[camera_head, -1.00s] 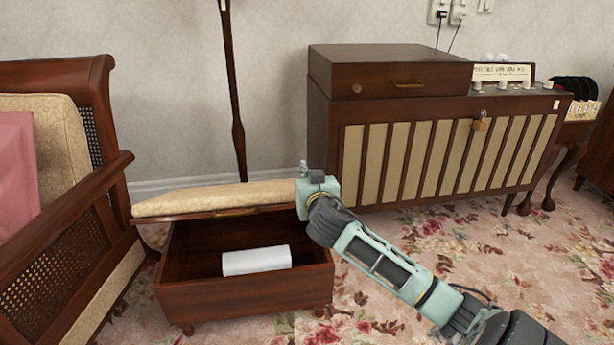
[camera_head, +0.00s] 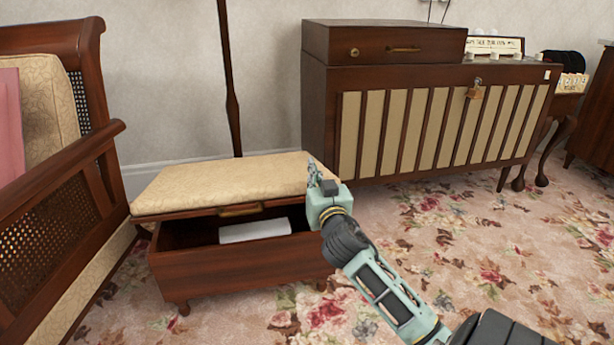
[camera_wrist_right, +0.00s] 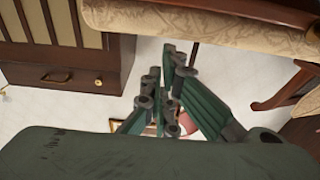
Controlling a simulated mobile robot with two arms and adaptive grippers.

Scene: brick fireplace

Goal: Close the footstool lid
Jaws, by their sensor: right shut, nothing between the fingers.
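The footstool (camera_head: 240,270) is a dark wooden box on short feet. Its cream padded lid (camera_head: 225,183) is partly open, with a dark gap at the front below the brass handle (camera_head: 240,210). A white object (camera_head: 255,230) lies inside and is partly hidden by the lid. My right gripper (camera_head: 313,170) is at the lid's right end, shut with nothing in it. In the right wrist view its fingers (camera_wrist_right: 170,95) are beside the padded lid (camera_wrist_right: 215,22); I cannot tell whether they touch it. My left gripper is not in view.
A wooden armchair (camera_head: 75,190) stands close on the left. A lamp pole (camera_head: 230,80) rises behind the footstool. A radio cabinet (camera_head: 430,120) with a padlock stands at the back right. Flowered carpet (camera_head: 470,250) is free at the right front.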

